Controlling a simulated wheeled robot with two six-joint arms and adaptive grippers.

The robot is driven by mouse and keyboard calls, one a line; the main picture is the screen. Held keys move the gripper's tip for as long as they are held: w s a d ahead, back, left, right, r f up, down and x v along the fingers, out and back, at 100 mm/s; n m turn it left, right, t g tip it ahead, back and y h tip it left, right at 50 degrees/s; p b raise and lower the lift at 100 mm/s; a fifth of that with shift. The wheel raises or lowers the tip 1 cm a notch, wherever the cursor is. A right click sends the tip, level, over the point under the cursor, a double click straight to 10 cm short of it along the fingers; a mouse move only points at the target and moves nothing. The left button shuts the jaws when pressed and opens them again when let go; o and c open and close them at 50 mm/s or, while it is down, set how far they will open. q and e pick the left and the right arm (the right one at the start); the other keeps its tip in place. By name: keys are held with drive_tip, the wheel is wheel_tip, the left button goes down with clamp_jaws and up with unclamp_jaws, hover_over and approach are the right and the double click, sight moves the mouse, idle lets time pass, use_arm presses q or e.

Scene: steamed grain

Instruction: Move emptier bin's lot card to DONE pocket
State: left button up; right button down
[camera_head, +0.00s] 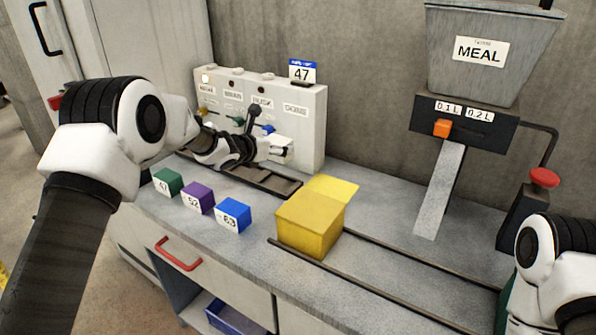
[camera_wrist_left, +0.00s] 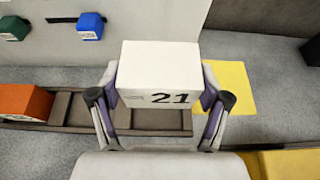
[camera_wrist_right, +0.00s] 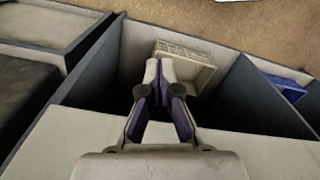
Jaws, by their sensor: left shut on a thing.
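My left gripper (camera_head: 268,150) is shut on a white block marked 21 (camera_wrist_left: 160,62), close in front of a pale panel (camera_head: 312,125). In the left wrist view the block sits between the two fingers. In the head view the gripper partly hides it. Small labels run across the panel front; the rightmost is too small to read surely. My right gripper (camera_wrist_right: 160,72) has its fingertips together, empty, above an open compartment. In the head view only its arm shows, at lower right.
Green 47 (camera_head: 168,183), purple 52 (camera_head: 198,197) and blue 63 (camera_head: 234,215) blocks stand on the counter. A yellow box (camera_head: 308,225) stands right of them. A MEAL hopper (camera_head: 485,55) with a chute (camera_head: 440,190) is behind. An orange block (camera_wrist_left: 22,103) lies on the dark rail.

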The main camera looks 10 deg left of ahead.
sight(276, 187)
use_arm(q)
drive_tip(key=shift+w+d+f, duration=0.1)
drive_tip(key=shift+w+f, duration=0.25)
drive_tip(key=f, duration=0.1)
drive_tip(key=s+f, duration=0.1)
drive_tip(key=f, duration=0.2)
drive_tip(key=shift+s+a, duration=0.35)
drive_tip(key=shift+a, duration=0.05)
drive_tip(key=f, duration=0.3)
drive_tip(key=f+p, duration=0.1)
drive_tip(key=shift+w+d+f, duration=0.15)
drive_tip(key=shift+w+d, duration=0.1)
drive_tip(key=shift+w, duration=0.1)
drive_tip(key=shift+f, duration=0.15)
drive_tip(key=shift+s+a, duration=0.1)
drive_tip(key=shift+s, duration=0.05)
use_arm(e)
drive_tip(key=shift+r, duration=0.65)
use_arm(q)
drive_tip(key=shift+f, duration=0.1)
drive_tip(key=o, duration=1.2)
use_arm(e)
drive_tip(key=shift+f, duration=0.15)
